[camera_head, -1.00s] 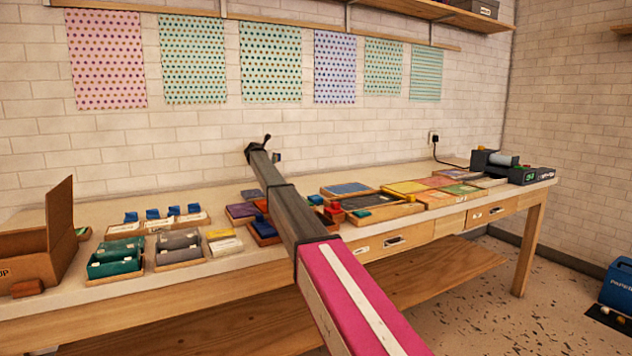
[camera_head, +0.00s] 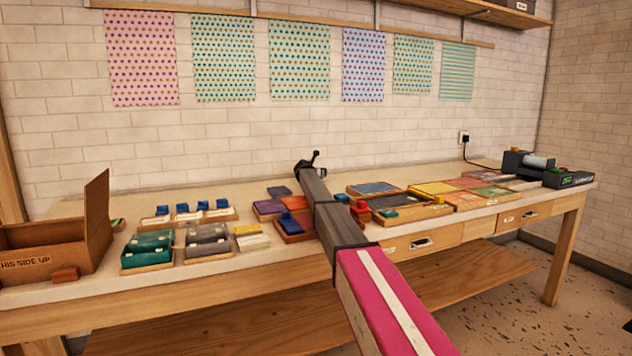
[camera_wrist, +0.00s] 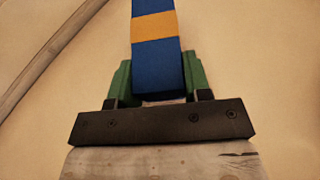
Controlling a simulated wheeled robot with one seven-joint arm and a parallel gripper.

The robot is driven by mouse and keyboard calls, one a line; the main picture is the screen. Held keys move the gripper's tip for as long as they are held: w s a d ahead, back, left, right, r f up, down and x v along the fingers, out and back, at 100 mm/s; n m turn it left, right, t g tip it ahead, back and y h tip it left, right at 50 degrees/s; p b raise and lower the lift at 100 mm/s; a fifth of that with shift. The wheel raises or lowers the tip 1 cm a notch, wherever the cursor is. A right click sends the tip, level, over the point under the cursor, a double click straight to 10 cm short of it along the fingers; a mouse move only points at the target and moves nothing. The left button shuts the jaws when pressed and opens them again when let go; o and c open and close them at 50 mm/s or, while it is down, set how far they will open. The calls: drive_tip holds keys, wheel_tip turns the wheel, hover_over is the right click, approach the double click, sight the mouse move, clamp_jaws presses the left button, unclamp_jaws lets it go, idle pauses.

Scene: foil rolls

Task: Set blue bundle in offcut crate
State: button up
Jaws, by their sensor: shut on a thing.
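A blue bundle (camera_wrist: 157,60) with an orange band fills the upper middle of the wrist view. My gripper (camera_wrist: 157,82) is shut on its near end, with a green finger on each side. The bundle's far end runs out of the picture. In the head view my gripper (camera_head: 313,162) is at the end of my raised arm, in front of the wall above the bench. The bundle cannot be made out there. No crate is clearly marked for offcuts in these views; an open cardboard box (camera_head: 95,240) stands at the bench's left end.
The long bench (camera_head: 190,283) carries green trays (camera_head: 147,247), grey trays (camera_head: 208,238), small blue-topped pieces and coloured sheets. A dark machine (camera_head: 530,163) stands at the right end. Bare floor (camera_head: 470,310) shows at lower right. A shelf (camera_head: 470,12) hangs above.

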drive_tip(key=shift+f, duration=1.15)
drive_tip(key=shift+f, duration=0.1)
drive_tip(key=o, duration=1)
